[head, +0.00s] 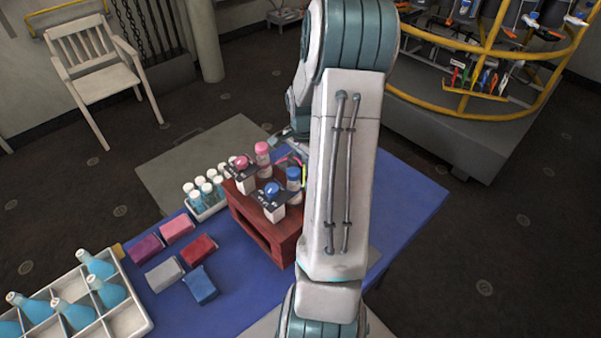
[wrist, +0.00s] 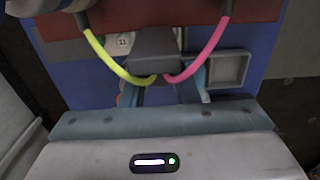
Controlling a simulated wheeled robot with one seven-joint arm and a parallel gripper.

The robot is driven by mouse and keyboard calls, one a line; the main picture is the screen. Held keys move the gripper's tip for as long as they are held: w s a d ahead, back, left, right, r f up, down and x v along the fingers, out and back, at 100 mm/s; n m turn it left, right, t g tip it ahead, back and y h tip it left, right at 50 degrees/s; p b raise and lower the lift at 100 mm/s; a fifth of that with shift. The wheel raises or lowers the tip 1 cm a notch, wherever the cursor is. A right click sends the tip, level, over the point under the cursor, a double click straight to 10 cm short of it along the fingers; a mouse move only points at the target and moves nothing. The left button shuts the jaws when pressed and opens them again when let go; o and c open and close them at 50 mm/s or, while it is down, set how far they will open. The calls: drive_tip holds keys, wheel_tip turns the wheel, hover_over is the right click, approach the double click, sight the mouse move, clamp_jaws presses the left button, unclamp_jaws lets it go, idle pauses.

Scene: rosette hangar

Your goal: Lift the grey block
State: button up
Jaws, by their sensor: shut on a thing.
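A dark grey block (wrist: 155,55) with a yellow cable (wrist: 105,65) and a pink cable (wrist: 213,55) looped to it is in the middle of the wrist view. My gripper (wrist: 167,90) is shut on this block, with blue-grey fingers at its sides. Whether the block touches the surface beneath is unclear. In the head view my arm hides most of the gripper and the dark block; bits of the cables show beside the red stand (head: 240,206). A separate light grey block (head: 164,274) lies on the blue mat at the lower left, away from my gripper.
Purple (head: 146,248), pink (head: 177,229), red (head: 198,250) and blue (head: 201,286) blocks lie near the light grey one. A white crate (head: 140,326) holds blue flasks. A vial rack (head: 206,212) adjoins the stand. A square grey frame (wrist: 228,70) lies right of the held block.

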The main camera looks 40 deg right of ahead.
drive_tip(key=shift+r, duration=0.1)
drive_tip(key=shift+r+p, duration=1.65)
drive_tip(key=shift+r, duration=0.8)
drive_tip(key=shift+f, duration=0.1)
drive_tip(key=o, duration=0.8)
drive_tip(key=shift+c, duration=0.2)
wheel_tip(320, 180, up, 7)
drive_tip(key=p, duration=0.4)
